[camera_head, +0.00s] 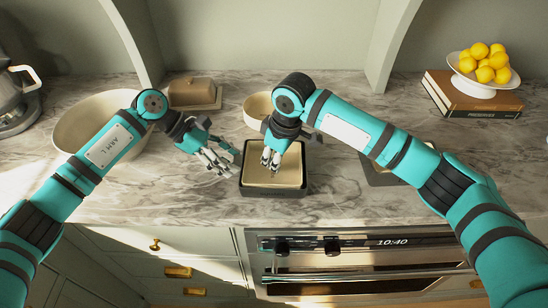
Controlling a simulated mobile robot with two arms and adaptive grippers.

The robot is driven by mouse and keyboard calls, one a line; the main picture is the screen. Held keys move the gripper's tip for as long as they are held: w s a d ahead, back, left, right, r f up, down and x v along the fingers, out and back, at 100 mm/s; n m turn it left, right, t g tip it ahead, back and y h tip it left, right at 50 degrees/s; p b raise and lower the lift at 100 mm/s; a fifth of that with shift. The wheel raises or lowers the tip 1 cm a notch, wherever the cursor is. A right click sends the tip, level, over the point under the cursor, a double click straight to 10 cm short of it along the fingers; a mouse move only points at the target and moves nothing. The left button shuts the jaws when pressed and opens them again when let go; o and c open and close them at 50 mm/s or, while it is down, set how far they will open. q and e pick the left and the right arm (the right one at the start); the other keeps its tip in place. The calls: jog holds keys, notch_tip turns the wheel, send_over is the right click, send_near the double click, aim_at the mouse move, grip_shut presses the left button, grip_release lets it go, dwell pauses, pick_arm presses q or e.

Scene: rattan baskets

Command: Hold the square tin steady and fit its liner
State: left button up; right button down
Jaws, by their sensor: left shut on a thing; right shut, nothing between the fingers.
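The square tin (273,191) is dark and stands on the marble counter near its front edge. A pale beige liner (287,174) lies inside it and covers most of the visible opening. My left gripper (232,166) is at the tin's left side, shut on what looks like its left wall; the exact contact is small in this view.
A small cream bowl (257,108) stands just behind the tin. A large bowl (82,141) and a butter dish (193,92) are at the left. A flat dark item (378,176) lies partly under my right arm.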

jog(key=shift+f, duration=0.5)
jog(key=w+a+v, duration=0.1)
jog(key=a+v, duration=0.1)
jog(key=v, duration=1)
jog(key=shift+r, duration=0.15)
jog(key=shift+w, duration=0.1)
pick_arm(q)
jog(key=o, duration=1.1)
jog(key=v, duration=1.2)
